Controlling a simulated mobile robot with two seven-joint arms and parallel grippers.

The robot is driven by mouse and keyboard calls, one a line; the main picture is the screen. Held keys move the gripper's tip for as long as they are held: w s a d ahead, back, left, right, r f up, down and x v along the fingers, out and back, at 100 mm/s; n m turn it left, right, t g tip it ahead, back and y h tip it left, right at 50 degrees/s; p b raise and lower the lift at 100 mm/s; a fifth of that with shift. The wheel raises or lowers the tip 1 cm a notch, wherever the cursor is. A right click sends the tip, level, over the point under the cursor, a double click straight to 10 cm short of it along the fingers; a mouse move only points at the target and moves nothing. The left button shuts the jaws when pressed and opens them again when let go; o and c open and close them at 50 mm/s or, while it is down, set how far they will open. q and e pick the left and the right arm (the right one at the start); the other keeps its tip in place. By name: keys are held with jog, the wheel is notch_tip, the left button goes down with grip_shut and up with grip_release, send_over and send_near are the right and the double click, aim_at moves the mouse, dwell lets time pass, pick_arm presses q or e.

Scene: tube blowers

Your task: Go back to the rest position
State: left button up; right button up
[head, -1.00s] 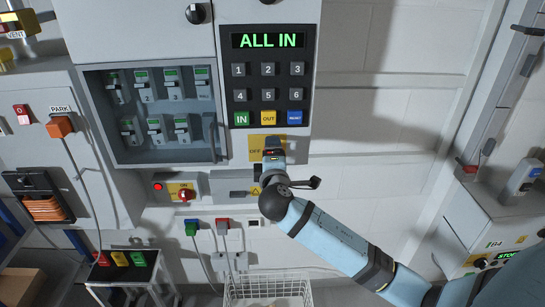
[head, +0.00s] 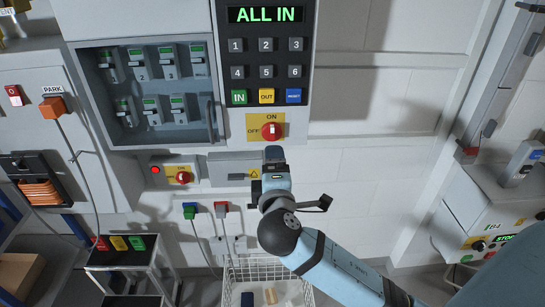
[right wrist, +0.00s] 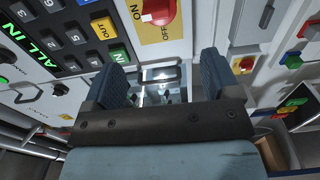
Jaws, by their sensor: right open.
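My right gripper (head: 275,155) is in front of the wall, just below the red rotary switch (head: 271,131) on its yellow ON/OFF plate. In the right wrist view the gripper (right wrist: 165,80) has its two dark fingers apart with nothing held between them. The red switch (right wrist: 158,10) shows beyond the fingertips, apart from them. The keypad panel (head: 267,60) above reads ALL IN in green. My left gripper is not in view.
A breaker cabinet (head: 150,142) with its clear cover frame is at the left. A red knob box (head: 172,172) with a lit red lamp and a grey box (head: 230,168) sit below it. A white wire basket (head: 231,290) stands low in front. Bare wall (head: 370,180) lies to the right.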

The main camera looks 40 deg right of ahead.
jog(key=shift+s+a, duration=0.35)
jog(key=shift+s, duration=0.2)
jog(key=s+a+f+m+g+y+p, duration=0.1)
jog(key=s+a+f+g+y+p, duration=0.2)
jog(key=f, duration=0.5)
jog(key=s+a+f+m+y+p, duration=0.1)
jog(key=s+a+f+y+p, duration=0.15)
jog(key=f+y, duration=0.4)
jog(key=s+a+f+m+g+y+p, duration=0.1)
jog(key=s+a+f+m, duration=0.3)
jog(key=s+f, duration=0.6)
jog(key=shift+f+m+g+y+p, duration=0.15)
jog(key=shift+m+g+y+p, duration=0.15)
jog(key=shift+m+y+p, duration=0.75)
jog(key=shift+a, duration=0.1)
